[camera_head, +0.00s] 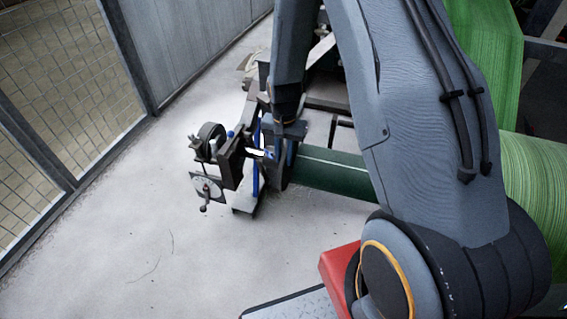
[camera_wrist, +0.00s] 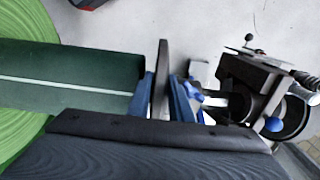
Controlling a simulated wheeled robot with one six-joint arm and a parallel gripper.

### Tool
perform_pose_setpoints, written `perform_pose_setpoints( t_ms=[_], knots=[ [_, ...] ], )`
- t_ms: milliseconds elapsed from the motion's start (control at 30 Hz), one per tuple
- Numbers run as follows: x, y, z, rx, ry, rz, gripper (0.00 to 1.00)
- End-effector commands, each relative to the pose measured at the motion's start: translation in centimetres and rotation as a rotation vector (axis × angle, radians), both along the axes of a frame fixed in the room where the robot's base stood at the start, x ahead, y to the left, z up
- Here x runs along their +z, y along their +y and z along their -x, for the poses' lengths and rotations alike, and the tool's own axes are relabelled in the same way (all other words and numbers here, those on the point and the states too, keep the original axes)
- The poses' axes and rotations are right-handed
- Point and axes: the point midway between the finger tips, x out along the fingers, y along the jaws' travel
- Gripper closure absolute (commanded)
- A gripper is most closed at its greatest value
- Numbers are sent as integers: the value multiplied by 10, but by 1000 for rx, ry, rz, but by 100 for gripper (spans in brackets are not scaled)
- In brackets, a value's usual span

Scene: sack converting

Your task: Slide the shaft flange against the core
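The core (camera_head: 335,168) is a dark green tube with a pale line along it. In the wrist view the core (camera_wrist: 70,85) ends just left of the shaft flange (camera_wrist: 163,65), an upright dark disc. Blue fingers of my gripper (camera_wrist: 162,97) stand on both sides of the flange, close to its faces. I cannot tell whether both fingers press on it. The left finger overlaps the gap at the core's end, so contact between flange and core is hidden. In the head view my gripper (camera_head: 272,158) hangs around the flange, partly behind my arm.
A dark chuck stand (camera_head: 232,165) with a crank handle holds the shaft's outer end. It also shows in the wrist view (camera_wrist: 245,85). A bright green roll (camera_head: 535,170) surrounds the core at right. Mesh fencing (camera_head: 65,80) stands at left; the floor in front is clear.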

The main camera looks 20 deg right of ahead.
Motion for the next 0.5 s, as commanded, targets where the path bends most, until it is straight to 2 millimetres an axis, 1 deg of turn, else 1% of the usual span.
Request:
perform_pose_setpoints(
  t_ms=[33,200,333,500],
  knots=[
    [9,0,-1,0,-2,0,81],
    [28,0,-1,0,-1,1,81],
    [35,0,0,0,0,0,81],
    [36,0,0,0,1,0,81]
  ],
)
